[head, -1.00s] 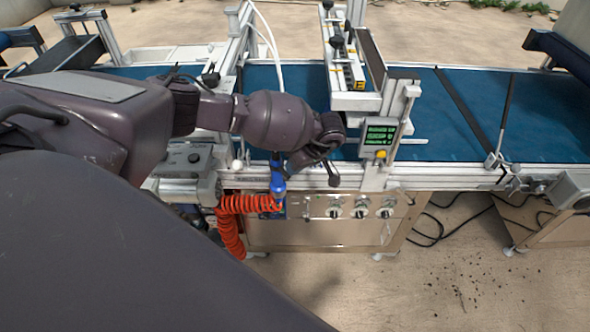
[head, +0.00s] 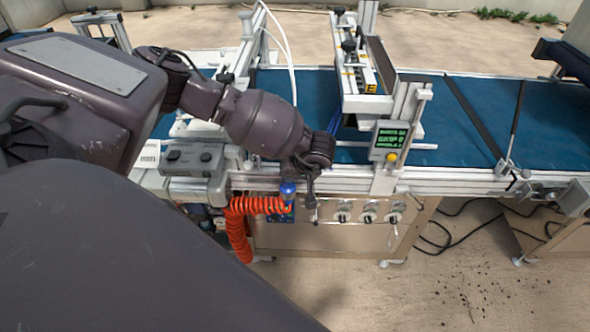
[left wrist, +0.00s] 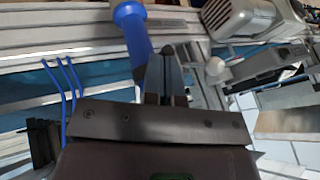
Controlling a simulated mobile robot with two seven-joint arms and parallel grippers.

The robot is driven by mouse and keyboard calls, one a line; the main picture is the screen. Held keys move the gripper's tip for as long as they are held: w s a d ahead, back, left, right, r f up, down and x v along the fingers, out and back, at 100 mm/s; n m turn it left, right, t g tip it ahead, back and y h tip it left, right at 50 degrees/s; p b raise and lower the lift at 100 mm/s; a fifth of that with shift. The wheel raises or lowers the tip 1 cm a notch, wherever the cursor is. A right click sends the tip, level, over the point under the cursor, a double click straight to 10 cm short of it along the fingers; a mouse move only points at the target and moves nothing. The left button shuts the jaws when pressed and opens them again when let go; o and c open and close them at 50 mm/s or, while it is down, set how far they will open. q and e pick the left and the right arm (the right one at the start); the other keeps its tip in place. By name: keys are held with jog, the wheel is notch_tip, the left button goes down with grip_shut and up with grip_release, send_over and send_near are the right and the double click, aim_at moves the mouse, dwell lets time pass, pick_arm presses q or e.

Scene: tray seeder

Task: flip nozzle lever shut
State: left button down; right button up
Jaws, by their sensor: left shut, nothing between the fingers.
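The blue nozzle (head: 288,193) hangs at the front rail of the machine, above the coiled orange hose. It also shows in the left wrist view (left wrist: 132,28), large and blue, just left of my fingers. My left gripper (head: 311,200) points down just right of the nozzle, and its closed fingertips also show in the left wrist view (left wrist: 168,50). The fingers are shut with nothing between them. They look very close to the nozzle; I cannot tell whether they touch it. I cannot make out the nozzle's lever. My right gripper is not in view.
The coiled orange hose (head: 238,230) hangs left of the nozzle. A grey control box (head: 192,157) stands to its left. A front panel with knobs (head: 345,232) lies below. A small green-lit display (head: 390,139) stands right of my gripper. A blue belt (head: 430,115) runs behind.

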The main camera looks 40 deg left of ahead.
pick_arm(q)
jog(key=shift+s+a, duration=0.15)
jog(key=shift+s, duration=0.05)
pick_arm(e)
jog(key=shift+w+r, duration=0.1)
pick_arm(q)
jog(key=shift+a, duration=0.1)
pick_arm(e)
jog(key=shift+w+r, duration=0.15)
pick_arm(q)
jog(key=shift+s, duration=0.1)
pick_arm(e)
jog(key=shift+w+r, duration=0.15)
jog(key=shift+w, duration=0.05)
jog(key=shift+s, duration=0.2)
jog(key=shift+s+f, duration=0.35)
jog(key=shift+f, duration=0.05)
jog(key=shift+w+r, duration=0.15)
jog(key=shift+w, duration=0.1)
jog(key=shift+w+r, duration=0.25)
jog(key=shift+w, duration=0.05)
pick_arm(q)
jog(key=shift+a, duration=0.1)
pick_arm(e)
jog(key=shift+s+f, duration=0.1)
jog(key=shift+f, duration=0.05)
